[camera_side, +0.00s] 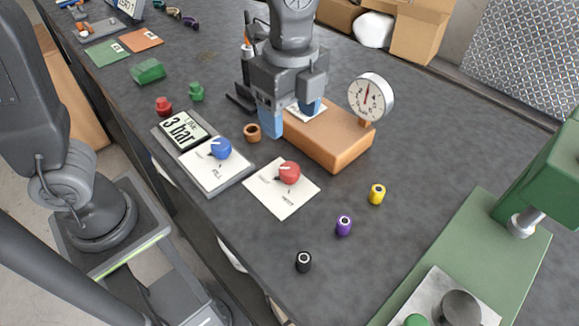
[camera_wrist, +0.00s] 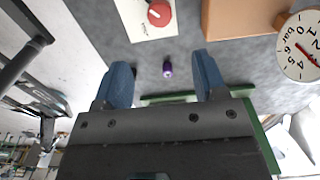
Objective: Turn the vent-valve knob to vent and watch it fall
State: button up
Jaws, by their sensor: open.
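The red vent-valve knob (camera_side: 288,172) sits on a white plate (camera_side: 281,197) lying on the dark bench. In the wrist view the red knob (camera_wrist: 159,14) is at the top edge, partly cut off. My gripper (camera_side: 292,116) has blue fingers spread apart with nothing between them. It is above the bench, behind the knob and close to an orange-brown block (camera_side: 340,147). In the wrist view my gripper (camera_wrist: 163,78) shows both fingers apart, with the knob beyond them. A round pressure gauge (camera_side: 368,97) stands at the block's right end; its red needle points near the top.
A blue fill knob (camera_side: 220,148) is on a panel left of the red knob, beside a "3 bar" sign (camera_side: 184,131). Yellow (camera_side: 377,194), purple (camera_side: 344,225) and black (camera_side: 304,262) small cylinders stand in front. A green press (camera_side: 510,235) is at right.

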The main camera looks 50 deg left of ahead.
aim_at(290, 168)
notch_tip(290, 168, down, 13)
dwell(0.4)
jog(key=shift+c, duration=0.5)
jog(key=c, duration=0.8)
